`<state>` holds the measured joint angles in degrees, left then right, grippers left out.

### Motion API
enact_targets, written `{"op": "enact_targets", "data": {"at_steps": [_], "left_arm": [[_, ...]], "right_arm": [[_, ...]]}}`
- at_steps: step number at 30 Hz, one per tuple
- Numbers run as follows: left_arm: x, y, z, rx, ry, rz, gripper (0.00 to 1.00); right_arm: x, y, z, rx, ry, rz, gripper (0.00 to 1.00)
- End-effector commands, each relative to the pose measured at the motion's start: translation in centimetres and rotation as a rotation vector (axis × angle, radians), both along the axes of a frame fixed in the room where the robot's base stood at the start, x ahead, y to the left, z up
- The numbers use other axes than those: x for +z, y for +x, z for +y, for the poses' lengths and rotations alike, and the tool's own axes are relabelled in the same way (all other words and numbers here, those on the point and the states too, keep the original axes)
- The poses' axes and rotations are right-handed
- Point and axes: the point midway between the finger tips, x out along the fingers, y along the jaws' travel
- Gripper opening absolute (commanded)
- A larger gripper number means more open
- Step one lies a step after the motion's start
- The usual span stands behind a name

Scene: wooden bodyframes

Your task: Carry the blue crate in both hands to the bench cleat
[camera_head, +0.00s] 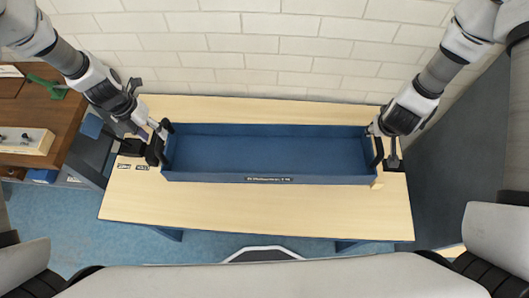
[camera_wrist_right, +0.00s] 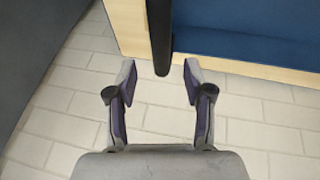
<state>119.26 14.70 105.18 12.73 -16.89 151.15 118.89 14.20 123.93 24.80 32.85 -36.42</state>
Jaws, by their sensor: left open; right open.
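The long, open blue crate (camera_head: 270,180) rests on the pale wooden bench top (camera_head: 260,210) and looks empty. A black handle (camera_head: 377,155) is on its right end; it seems to be the dark bar (camera_wrist_right: 160,35) in the right wrist view. My left gripper (camera_head: 158,143) is open at the crate's left end, close to it; contact is unclear. My right gripper (camera_wrist_right: 160,76) is open, the bar's end between its fingertips, and nothing is gripped. A small wooden piece (camera_head: 377,184), perhaps the cleat, shows at the crate's front right corner.
A white brick wall (camera_head: 290,60) stands close behind the bench. A brown table (camera_head: 45,110) with a pale box (camera_head: 25,140) and a green object (camera_head: 48,85) is at the left. Bare bench top lies in front of the crate. Blue floor (camera_head: 210,250) shows below.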

Motion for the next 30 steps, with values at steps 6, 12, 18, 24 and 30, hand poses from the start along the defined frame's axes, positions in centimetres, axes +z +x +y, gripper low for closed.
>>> {"op": "enact_targets", "data": {"at_steps": [6,12,18,24,30], "left_arm": [[-3.6,-0.1,-0.7,0.0,0.0,0.001,0.52],[-4.8,0.0,-1.0,-0.001,0.0,-0.001,0.52],[-4.9,0.0,-1.0,-0.001,0.0,-0.001,0.52],[-4.9,0.0,-1.0,-0.001,-0.001,-0.001,0.0],[-4.9,-0.1,-1.0,-0.001,-0.001,-0.001,0.0]], "right_arm": [[-3.3,1.3,-0.7,0.0,0.0,0.001,0.52],[-4.5,1.8,-1.0,-0.001,0.0,0.0,0.52],[-4.5,1.8,-1.0,-0.001,0.0,0.0,0.52],[-4.5,1.8,-1.0,-0.001,0.0,0.0,0.0],[-4.5,1.8,-1.0,-0.001,0.0,0.0,0.0]]}}
